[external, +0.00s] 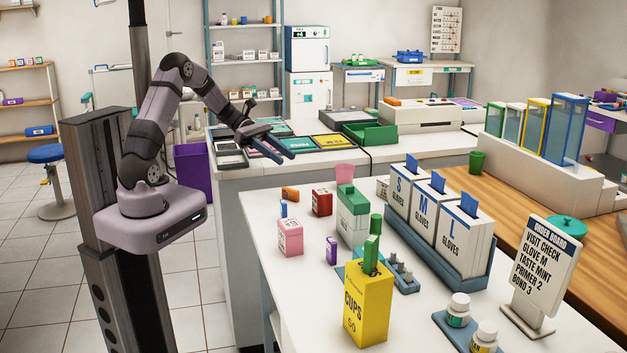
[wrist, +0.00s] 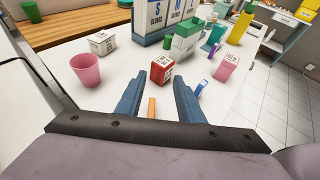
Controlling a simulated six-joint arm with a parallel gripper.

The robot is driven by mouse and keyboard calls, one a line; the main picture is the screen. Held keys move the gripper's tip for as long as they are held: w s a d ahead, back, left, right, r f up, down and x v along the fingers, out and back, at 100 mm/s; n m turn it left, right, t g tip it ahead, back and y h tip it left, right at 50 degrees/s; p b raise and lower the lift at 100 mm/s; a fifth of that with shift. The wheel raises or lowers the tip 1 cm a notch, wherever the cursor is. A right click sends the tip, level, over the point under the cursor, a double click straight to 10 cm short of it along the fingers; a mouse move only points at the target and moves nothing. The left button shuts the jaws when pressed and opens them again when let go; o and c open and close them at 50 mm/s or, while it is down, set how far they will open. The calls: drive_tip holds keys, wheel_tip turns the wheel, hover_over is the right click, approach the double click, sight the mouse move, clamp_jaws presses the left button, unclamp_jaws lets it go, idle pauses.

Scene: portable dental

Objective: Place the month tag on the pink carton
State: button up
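The pink carton (external: 290,237) stands upright on the white counter at its left edge, dark lettering on its front; it also shows at the upper right of the wrist view (wrist: 227,66). No piece is readable as the month tag. Small candidates are a blue piece (external: 284,209) beside the carton, an orange piece (external: 290,193) and a purple piece (external: 331,250). In the wrist view, the blue piece (wrist: 201,87) is right of the fingers and the orange piece (wrist: 152,107) between them. My gripper (external: 288,159) is open and empty, above and behind these things.
A red carton (external: 322,202) stands near the orange piece. A green-lidded box (external: 352,216), yellow cups box (external: 368,305), glove boxes (external: 440,215) and order board (external: 543,260) crowd the counter. A pink cup (wrist: 87,72) stands at left in the wrist view. The counter's near-left strip is clear.

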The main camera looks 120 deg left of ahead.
drive_tip(key=w+d+r+m+g+h+p, duration=0.3)
drive_tip(key=w+d+m+p, duration=0.1)
drive_tip(key=w+d, duration=0.3)
drive_tip(key=w+d+r+m+g+h+p, duration=0.2)
drive_tip(key=w+d+r+m+h+p, duration=0.15)
drive_tip(key=w+d, duration=0.35)
drive_tip(key=n+g+y+p, duration=0.1)
drive_tip(key=n+g+y, duration=0.5)
drive_tip(key=g+y, duration=0.25)
hover_over(289, 189)
drive_tip(key=f, duration=1)
drive_tip(key=shift+s+d, duration=0.15)
drive_tip(key=shift+s, duration=0.2)
drive_tip(key=shift+w+a+n, duration=0.1)
drive_tip(key=shift+a+n, duration=0.1)
drive_tip(key=shift+n, duration=0.75)
drive_tip(key=shift+w+a+f+p, duration=0.15)
drive_tip(key=shift+f+p, duration=0.5)
drive_tip(key=shift+f, duration=1.15)
drive_tip(key=shift+w+d+f+p, duration=0.1)
drive_tip(key=shift+f+p, duration=0.55)
drive_tip(key=shift+f, duration=1.15)
